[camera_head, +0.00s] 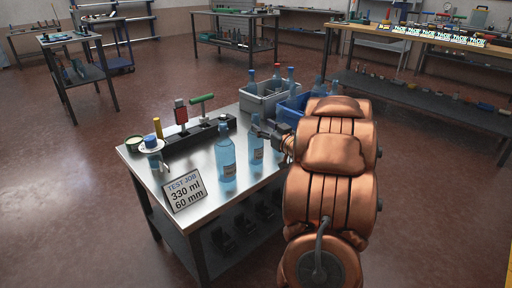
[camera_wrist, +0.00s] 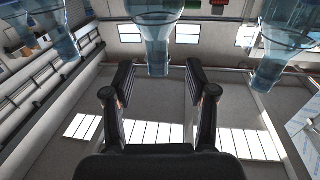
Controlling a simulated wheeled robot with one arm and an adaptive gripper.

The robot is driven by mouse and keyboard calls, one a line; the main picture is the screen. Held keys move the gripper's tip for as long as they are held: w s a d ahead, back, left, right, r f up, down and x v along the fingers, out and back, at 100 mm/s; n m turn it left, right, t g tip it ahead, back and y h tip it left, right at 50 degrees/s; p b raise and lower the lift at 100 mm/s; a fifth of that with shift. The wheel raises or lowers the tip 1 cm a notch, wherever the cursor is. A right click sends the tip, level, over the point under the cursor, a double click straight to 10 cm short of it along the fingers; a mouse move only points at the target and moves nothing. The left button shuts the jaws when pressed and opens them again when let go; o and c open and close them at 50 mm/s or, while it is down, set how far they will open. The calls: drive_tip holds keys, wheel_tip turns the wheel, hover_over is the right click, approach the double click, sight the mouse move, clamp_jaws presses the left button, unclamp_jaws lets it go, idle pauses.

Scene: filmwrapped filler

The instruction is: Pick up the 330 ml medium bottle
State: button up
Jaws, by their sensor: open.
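Two clear blue bottles stand upright on the steel table: a front one (camera_head: 226,160) and one further right (camera_head: 256,152) close to my gripper (camera_head: 268,135). I cannot tell their volumes from labels. A sign (camera_head: 184,191) reads "TEST JOB 330 ml 60 mm". In the wrist view my gripper (camera_wrist: 160,80) is open and empty, its two fingers apart. There, a middle bottle (camera_wrist: 155,25) appears neck-down, its neck in line with the gap between the fingertips. Other bottles show at the left (camera_wrist: 50,30) and right (camera_wrist: 285,45). I cannot tell how far ahead the middle one is.
A grey crate (camera_head: 252,104) and a blue crate (camera_head: 286,113) with bottles stand at the table's back. The table's front right is partly hidden by my arm.

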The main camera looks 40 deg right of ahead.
sight(258, 122)
drive_tip(key=shift+w+d+r+b, duration=0.1)
drive_tip(key=shift+w+d+b, duration=0.1)
drive_tip(key=shift+w, duration=0.75)
drive_tip(key=shift+w+d+f+b, duration=0.1)
drive_tip(key=shift+w+d+b, duration=0.15)
drive_tip(key=shift+w, duration=0.7)
drive_tip(key=shift+w+d+r+b, duration=0.1)
drive_tip(key=shift+w+d+b, duration=0.1)
drive_tip(key=shift+w, duration=0.75)
drive_tip(key=shift+c, duration=0.2)
clamp_jaws()
